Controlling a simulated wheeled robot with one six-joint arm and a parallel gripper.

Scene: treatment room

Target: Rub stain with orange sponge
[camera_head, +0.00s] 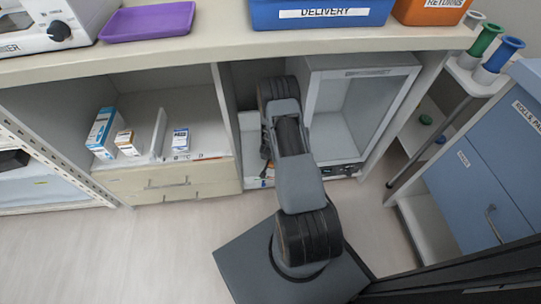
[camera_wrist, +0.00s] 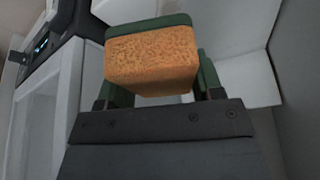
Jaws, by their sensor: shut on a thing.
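The orange sponge (camera_wrist: 150,60) has a dark green layer along its upper side in the wrist view. My gripper (camera_wrist: 153,82) is shut on it, with one green finger at each side. In the head view my arm reaches into the open space under the counter, and its links hide my gripper and the sponge. No stain can be made out in either view.
A grey open-fronted cabinet (camera_head: 318,108) stands right beside my arm, with a control strip along its base. A shelf with small boxes (camera_head: 103,132) lies left, behind a partition. The counter (camera_head: 225,45) overhangs, holding a purple tray (camera_head: 148,22) and blue DELIVERY bin (camera_head: 320,14).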

